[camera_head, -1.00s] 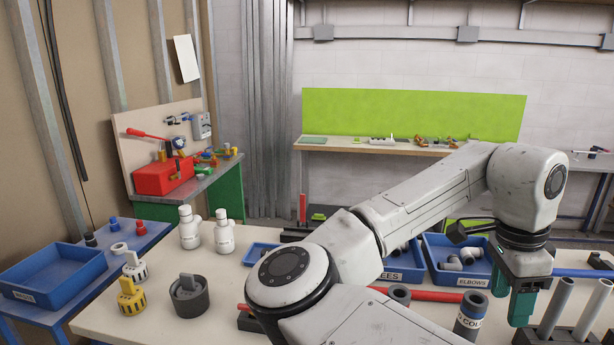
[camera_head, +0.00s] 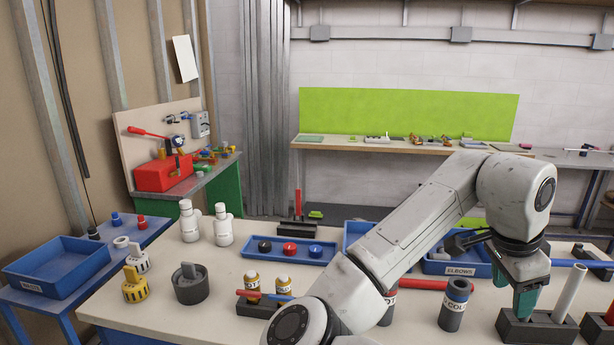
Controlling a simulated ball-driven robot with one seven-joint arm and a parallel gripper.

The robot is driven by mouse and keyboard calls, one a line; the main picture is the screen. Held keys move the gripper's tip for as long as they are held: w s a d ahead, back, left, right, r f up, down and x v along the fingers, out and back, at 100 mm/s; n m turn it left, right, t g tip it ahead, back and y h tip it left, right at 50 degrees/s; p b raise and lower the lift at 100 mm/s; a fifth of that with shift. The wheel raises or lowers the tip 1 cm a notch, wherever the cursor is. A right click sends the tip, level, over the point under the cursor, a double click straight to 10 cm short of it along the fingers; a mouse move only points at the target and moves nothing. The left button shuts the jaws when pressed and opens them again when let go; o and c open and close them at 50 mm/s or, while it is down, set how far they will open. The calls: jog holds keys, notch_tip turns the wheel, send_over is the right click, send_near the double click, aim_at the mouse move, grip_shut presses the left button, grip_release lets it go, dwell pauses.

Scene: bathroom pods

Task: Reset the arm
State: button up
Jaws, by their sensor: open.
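My arm reaches from the bottom middle up and to the right, then bends down at the wrist. My gripper (camera_head: 526,300) points down at the right side of the workbench. It has dark green fingers and is open. Its fingertips are just above or beside a dark holder block (camera_head: 535,330) with a grey pipe standing in it. I cannot tell whether they touch the block. I see nothing held between the fingers. Part of the bench behind the arm is hidden.
A grey bottle marked COLD (camera_head: 454,304) stands left of my gripper. The blue ELBOWS bin (camera_head: 458,268) lies behind it. A blue tray (camera_head: 289,251) with caps, white bottles (camera_head: 223,229) and a blue waste bin (camera_head: 57,273) are farther left.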

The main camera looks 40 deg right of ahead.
jog(key=w+a+f+n+t+h, duration=0.1)
jog(key=w+f+n, duration=0.2)
jog(key=f+n, duration=0.1)
jog(key=w+a+f+n+t+h, duration=0.1)
jog(key=w+a+f+n, duration=0.1)
jog(key=f+n, duration=0.3)
jog(key=w+a+f+n+t+h, duration=0.1)
jog(key=w+f+n+t+h, duration=0.1)
jog(key=w+f+n, duration=0.2)
jog(key=shift+a+f+n, duration=0.2)
jog(key=shift+n, duration=0.75)
jog(key=shift+a+f+n, duration=0.2)
jog(key=shift+n, duration=0.75)
jog(key=s+a+f+n+y, duration=0.3)
jog(key=s+a+f+n, duration=0.1)
jog(key=a+f, duration=0.6)
jog(key=s+a+f+n+g+y+b, duration=0.1)
jog(key=s+a+f+n+y, duration=0.3)
jog(key=s+a+f, duration=0.3)
jog(key=a+f+n, duration=0.1)
jog(key=a+f, duration=0.2)
jog(key=a, duration=0.1)
jog(key=shift+a+g, duration=0.3)
jog(key=shift+a, duration=0.1)
